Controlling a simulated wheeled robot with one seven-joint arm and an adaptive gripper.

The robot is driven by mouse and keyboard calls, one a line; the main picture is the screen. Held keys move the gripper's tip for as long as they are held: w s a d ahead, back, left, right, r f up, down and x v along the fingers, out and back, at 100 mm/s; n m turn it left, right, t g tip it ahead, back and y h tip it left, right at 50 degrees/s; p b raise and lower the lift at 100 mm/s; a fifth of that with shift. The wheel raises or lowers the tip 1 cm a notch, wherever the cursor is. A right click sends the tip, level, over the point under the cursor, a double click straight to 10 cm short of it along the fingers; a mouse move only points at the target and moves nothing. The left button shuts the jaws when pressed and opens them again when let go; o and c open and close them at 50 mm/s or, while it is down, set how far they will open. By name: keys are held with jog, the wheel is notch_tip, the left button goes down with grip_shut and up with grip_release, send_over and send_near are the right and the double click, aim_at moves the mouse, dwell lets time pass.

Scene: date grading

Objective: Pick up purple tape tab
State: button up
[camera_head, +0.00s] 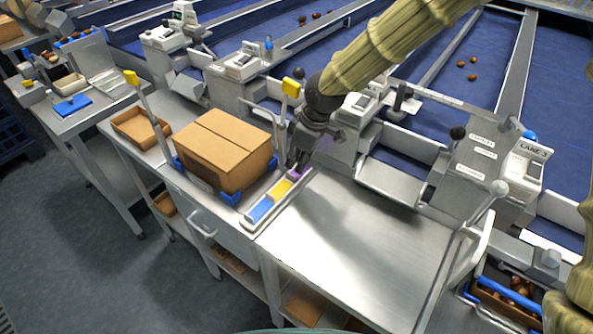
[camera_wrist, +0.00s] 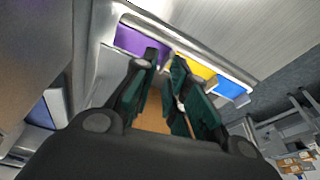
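The purple tape tab (camera_head: 299,173) lies at the far end of a narrow pale tray (camera_head: 251,231). A yellow tab (camera_head: 281,189) and a blue tab (camera_head: 260,210) lie in line with it, nearer the front. My gripper (camera_head: 296,166) points down over the purple end and partly hides it. In the wrist view the purple tab (camera_wrist: 138,41) shows just beyond the left fingertip, with the yellow (camera_wrist: 196,66) and blue (camera_wrist: 230,88) tabs to its right. My gripper (camera_wrist: 164,62) is open, with a gap between its green-padded fingers and nothing held. I cannot tell whether it touches the tray.
A brown cardboard box (camera_head: 224,148) stands in a blue-cornered holder left of the tray. Yellow-topped posts (camera_head: 291,89) rise near it. The steel table (camera_head: 350,245) right of the tray is clear. Grey machine units (camera_head: 480,160) line the back.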

aim_at(294, 180)
jog(key=shift+s+a+f+p, duration=0.1)
jog(key=shift+s+f+p, duration=0.2)
jog(key=shift+s, duration=0.2)
jog(key=x, duration=0.4)
jog(key=shift+w+r+p, duration=0.1)
jog(key=shift+w+p, duration=0.05)
jog(key=shift+p, duration=0.25)
jog(key=shift+s, duration=0.2)
jog(key=shift+w, duration=0.15)
grip_shut()
